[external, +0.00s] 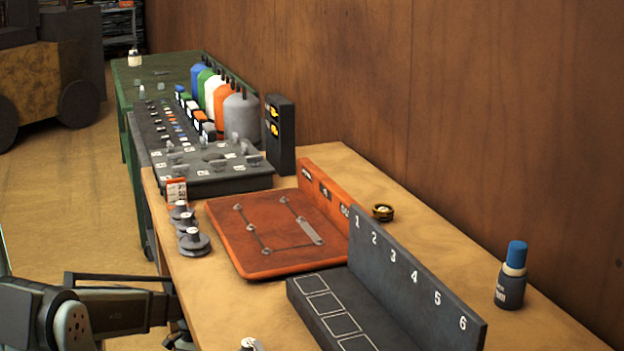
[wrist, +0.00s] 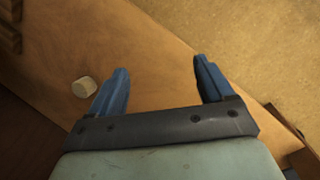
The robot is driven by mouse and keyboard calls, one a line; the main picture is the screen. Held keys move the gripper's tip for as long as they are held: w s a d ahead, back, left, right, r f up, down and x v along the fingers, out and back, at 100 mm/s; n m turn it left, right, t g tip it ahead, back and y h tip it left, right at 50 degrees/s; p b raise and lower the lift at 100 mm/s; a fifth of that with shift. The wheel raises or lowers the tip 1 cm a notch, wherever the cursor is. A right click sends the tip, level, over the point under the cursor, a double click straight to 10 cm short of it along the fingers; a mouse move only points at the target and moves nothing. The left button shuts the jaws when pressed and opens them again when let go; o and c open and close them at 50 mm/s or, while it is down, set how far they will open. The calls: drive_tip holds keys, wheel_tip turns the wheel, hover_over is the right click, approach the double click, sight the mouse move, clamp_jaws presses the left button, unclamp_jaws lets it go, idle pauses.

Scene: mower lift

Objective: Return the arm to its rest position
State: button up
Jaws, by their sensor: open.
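My gripper (wrist: 160,72) shows in the wrist view as two blue fingers spread wide apart. Nothing is between them. Below the fingers in the wrist view is a wooden surface with a straight edge, and a lighter tan area lies beyond it. In the external view my arm (external: 120,306) is at the lower left, low beside the table's left edge. My fingertips cannot be made out there.
A wooden table (external: 405,185) holds a red board (external: 262,205), a black numbered rack (external: 415,275), a blue-capped bottle (external: 511,285) and stacked grey discs (external: 192,243). A small cream piece (wrist: 84,87) lies left of the fingers. Floor (external: 60,190) at left is open.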

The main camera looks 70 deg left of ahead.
drive_tip(key=s+d+f+m+g+y, duration=0.1)
drive_tip(key=s+d+m+g, duration=0.1)
drive_tip(key=d, duration=1.2)
drive_tip(key=s+d+f+m+g+y, duration=0.1)
drive_tip(key=s+d+m, duration=0.3)
drive_tip(key=d, duration=0.9)
drive_tip(key=s+d+f+m+g+y, duration=0.1)
drive_tip(key=s+d, duration=0.4)
drive_tip(key=d, duration=0.9)
drive_tip(key=shift+s+d+m+g+y, duration=0.25)
drive_tip(key=shift+d+m+g+y, duration=0.1)
drive_tip(key=shift+m+g, duration=0.65)
